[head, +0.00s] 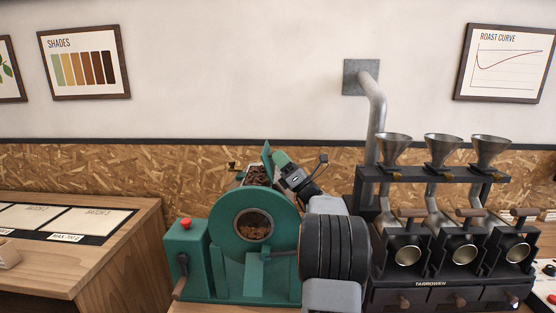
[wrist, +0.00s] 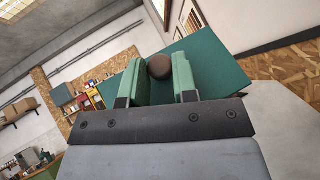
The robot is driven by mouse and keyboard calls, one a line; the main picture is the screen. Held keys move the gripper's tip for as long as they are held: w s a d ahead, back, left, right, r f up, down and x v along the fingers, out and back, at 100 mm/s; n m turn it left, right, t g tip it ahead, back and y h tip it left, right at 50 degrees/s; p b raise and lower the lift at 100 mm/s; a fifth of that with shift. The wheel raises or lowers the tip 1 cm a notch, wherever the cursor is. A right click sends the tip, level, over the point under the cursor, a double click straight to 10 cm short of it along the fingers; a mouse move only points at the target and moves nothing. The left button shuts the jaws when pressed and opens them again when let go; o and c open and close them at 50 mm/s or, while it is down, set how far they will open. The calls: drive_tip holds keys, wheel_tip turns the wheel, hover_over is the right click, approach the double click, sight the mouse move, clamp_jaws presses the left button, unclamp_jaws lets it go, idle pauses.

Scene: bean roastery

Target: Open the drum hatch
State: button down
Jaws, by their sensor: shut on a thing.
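The green drum roaster (head: 231,222) stands on the counter, with brown beans visible behind its round front window (head: 253,224). On its top, the drum hatch (head: 267,161) is a green flap standing up steeply, seen nearly edge-on. Dark beans (head: 258,175) show in the opening beside it. My gripper (head: 278,158) is at the right side of the raised flap. In the wrist view, its green fingers are shut on a round brown knob (wrist: 160,67) on the broad green hatch panel (wrist: 222,76). The flap's hinge is not clear.
A black machine with several steel funnels (head: 442,148) and a grey pipe (head: 375,105) stands close on the right. A wooden table with batch mats (head: 85,221) is at the left. A red button (head: 186,222) sits on the roaster's left box.

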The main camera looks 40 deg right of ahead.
drive_tip(key=c, duration=0.9)
unclamp_jaws()
drive_tip(key=shift+f, duration=0.1)
drive_tip(key=b+v, duration=0.3)
drive_tip(key=v, duration=1)
drive_tip(key=shift+s+d+f, duration=0.1)
drive_tip(key=shift+s+f, duration=0.1)
drive_tip(key=shift+s, duration=0.05)
drive_tip(key=shift+y, duration=0.3)
